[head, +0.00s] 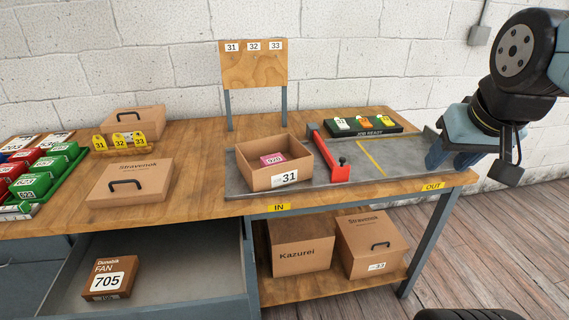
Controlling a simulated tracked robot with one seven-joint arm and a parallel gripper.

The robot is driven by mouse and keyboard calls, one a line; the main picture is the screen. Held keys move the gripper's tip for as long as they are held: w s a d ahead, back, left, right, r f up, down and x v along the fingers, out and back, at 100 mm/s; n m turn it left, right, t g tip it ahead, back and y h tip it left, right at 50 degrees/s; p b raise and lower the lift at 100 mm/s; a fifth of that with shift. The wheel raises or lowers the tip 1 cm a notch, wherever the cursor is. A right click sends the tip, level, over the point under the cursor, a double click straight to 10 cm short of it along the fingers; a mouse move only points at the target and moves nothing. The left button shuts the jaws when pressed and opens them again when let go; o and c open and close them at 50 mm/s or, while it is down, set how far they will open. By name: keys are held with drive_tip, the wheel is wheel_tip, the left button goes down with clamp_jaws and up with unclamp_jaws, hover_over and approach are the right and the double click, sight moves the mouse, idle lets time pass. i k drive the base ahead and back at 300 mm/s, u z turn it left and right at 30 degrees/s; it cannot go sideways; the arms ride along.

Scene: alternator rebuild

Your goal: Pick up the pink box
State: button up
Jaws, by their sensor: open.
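The small pink box (272,159) lies inside an open cardboard box (262,179) marked 31, on the grey tray area of the bench. It carries a white number label, too small to read surely. Its lower part is hidden by the cardboard box's front wall. My gripper (455,160) is at the right, above the right end of the bench. It is open and empty, well to the right of the pink box and apart from it.
A red gate bar (329,154) stands just right of the box. A dark JOB READY rack (361,127) is behind it. Lidded cartons (131,183) and part bins (40,186) fill the left. An open drawer (175,262) holds a brown FAN 705 box (110,278).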

sight(276, 158)
drive_tip(key=u, duration=0.15)
drive_tip(key=i, duration=0.9)
drive_tip(key=z, duration=0.1)
